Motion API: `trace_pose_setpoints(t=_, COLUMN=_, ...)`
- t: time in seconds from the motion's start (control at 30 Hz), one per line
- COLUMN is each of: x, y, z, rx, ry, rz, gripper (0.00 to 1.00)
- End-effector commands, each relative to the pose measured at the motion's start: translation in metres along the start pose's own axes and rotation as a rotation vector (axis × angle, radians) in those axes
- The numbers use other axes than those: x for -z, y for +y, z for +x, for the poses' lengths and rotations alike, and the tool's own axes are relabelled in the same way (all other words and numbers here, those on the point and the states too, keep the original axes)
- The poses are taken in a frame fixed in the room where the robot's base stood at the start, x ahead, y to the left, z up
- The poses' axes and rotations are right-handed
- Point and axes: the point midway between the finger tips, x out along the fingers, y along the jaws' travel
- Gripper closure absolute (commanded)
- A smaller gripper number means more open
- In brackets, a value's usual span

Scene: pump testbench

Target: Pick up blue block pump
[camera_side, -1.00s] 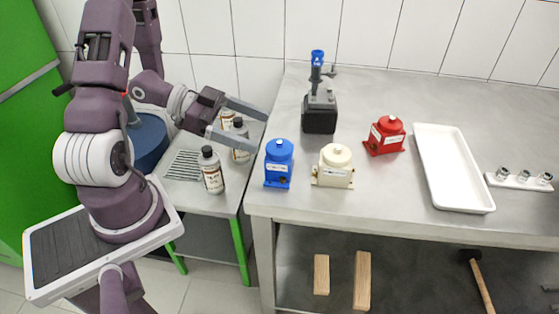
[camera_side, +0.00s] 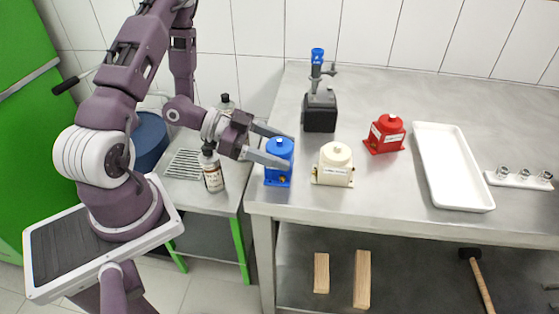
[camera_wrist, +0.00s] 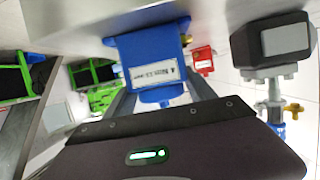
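The blue block pump (camera_side: 278,172) stands upright on the left front corner of the steel bench. In the wrist view the blue pump (camera_wrist: 157,60) shows close ahead, with a white label on its face. My gripper (camera_side: 288,150) is open at the height of the pump's round top, one finger behind it and one in front. In the wrist view the fingers (camera_wrist: 163,95) reach up on either side of the pump's cap. I cannot tell whether they touch it.
A cream pump (camera_side: 334,165) stands just right of the blue one, and a red pump (camera_side: 386,134) stands farther right. A black-based stand (camera_side: 319,112) is behind. A white tray (camera_side: 452,168) lies to the right. Bottles (camera_side: 212,172) stand on the lower side table.

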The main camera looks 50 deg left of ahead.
Motion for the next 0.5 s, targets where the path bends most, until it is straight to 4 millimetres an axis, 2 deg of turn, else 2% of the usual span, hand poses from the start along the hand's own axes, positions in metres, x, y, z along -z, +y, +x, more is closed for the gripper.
trace_pose_setpoints(t=0.03, x=0.0001, y=-0.0002, z=-0.0001, rx=0.0, ry=0.0, rz=0.0, gripper=0.56)
trace_pose_setpoints(t=0.2, x=0.0001, y=-0.0002, z=-0.0002, rx=0.001, ry=0.0, rz=0.0, gripper=0.89)
trace_pose_setpoints(t=0.27, x=0.0001, y=-0.0002, z=-0.0002, rx=0.001, ry=0.0, rz=0.0, gripper=1.0)
trace_pose_setpoints(t=0.5, x=0.0013, y=-0.0002, z=-0.0003, rx=0.0, ry=0.003, rz=0.001, gripper=1.0)
